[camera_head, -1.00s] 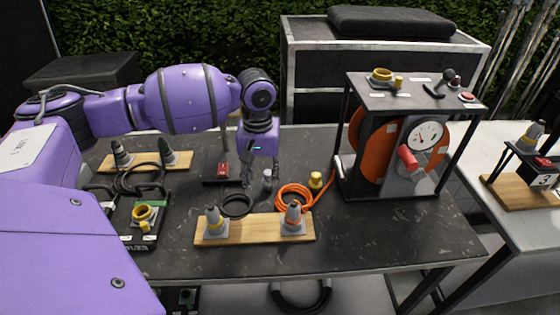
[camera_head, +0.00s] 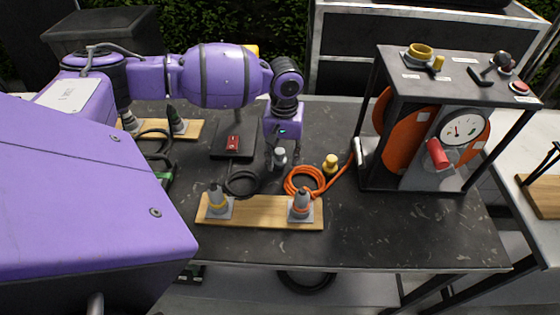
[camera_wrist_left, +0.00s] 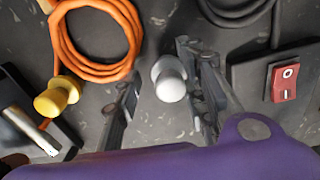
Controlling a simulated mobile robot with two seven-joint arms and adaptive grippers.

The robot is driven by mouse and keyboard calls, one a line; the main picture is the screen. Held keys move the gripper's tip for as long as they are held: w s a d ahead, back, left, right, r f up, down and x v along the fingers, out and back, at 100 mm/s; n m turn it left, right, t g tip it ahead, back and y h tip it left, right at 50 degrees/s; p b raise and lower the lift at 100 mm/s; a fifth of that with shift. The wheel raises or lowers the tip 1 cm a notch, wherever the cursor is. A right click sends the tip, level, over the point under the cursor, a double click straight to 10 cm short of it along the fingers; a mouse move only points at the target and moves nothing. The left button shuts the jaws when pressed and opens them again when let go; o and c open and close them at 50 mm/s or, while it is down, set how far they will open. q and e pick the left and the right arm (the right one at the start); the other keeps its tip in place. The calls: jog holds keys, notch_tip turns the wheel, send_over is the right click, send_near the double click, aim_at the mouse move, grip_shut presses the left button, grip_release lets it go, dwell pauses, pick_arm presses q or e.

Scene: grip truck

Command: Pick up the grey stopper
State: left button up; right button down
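The grey stopper (camera_head: 280,155) stands on the dark table, left of the orange cable coil. It also shows in the left wrist view (camera_wrist_left: 170,82) as a pale rounded knob on a round base. My left gripper (camera_head: 274,160) points down right at the stopper. In the left wrist view its two fingers (camera_wrist_left: 160,62) are apart, one on each side of the stopper. The stopper is nearer the right finger, with a clear gap to the left one. Whether the right finger touches it I cannot tell. My right gripper is not in view.
A yellow stopper (camera_head: 331,164) and the orange cable coil (camera_head: 304,182) lie to the right. A black cable coil (camera_head: 241,182) and a red switch (camera_head: 233,144) are to the left. A wooden board (camera_head: 262,212) with two grey plugs is in front. A black-framed reel stand (camera_head: 455,90) stands at right.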

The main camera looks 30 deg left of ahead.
pick_arm(q)
jog(key=shift+f, duration=0.1)
jog(key=shift+c, duration=0.3)
grip_shut()
